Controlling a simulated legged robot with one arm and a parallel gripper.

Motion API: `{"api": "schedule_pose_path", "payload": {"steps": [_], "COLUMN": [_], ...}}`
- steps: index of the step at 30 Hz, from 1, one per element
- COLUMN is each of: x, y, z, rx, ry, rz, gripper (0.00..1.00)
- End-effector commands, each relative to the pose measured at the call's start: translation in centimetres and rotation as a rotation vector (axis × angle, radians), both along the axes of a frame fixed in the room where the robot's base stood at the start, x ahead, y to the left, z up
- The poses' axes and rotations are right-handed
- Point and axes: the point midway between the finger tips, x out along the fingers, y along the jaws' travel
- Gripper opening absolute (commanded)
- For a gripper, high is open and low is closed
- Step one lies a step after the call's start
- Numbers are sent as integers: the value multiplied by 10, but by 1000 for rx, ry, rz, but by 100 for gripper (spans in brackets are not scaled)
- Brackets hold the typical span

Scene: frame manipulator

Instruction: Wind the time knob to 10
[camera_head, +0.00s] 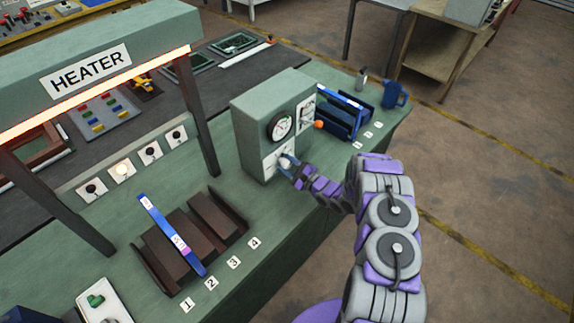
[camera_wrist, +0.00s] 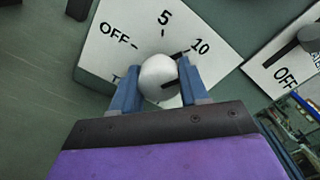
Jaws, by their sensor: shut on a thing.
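The time knob (camera_wrist: 160,74) is round and white, on a white dial plate (camera_wrist: 112,42) marked OFF, 5 and 10. My gripper (camera_wrist: 158,84) is shut on the knob, with one blue finger on each side. A short dark line on the knob slants up to the right toward the right finger. A dark mark lies beside the 10, at the knob's upper right edge. I cannot tell exactly which number the knob points to. In the head view, my gripper (camera_head: 288,168) is at the lower front of the green box (camera_head: 257,112), and the knob is mostly hidden.
A round gauge (camera_head: 280,126) is above the knob, and a lever with an orange ball (camera_head: 318,124) is to its right. A second plate marked OFF (camera_wrist: 285,66) is at right. A brown rack (camera_head: 217,213), blue rack (camera_head: 338,121) and blue mug (camera_head: 395,95) stand on the bench.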

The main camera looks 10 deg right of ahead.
Motion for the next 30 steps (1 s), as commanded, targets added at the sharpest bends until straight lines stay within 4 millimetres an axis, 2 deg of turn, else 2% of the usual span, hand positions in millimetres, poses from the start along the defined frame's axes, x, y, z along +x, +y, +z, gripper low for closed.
{"api": "schedule_pose_path", "payload": {"steps": [1,14,15,22,30], "x": [-1,-2,-2,-2,-4], "y": [-4,-4,-4,-1,1], "z": [-5,-7,-7,-3,-1], "rx": [2,9,9,8,6], "ry": [14,23,24,15,12], "rz": [-11,-9,-10,-5,-1], "gripper": [14,14,47,69,69]}}
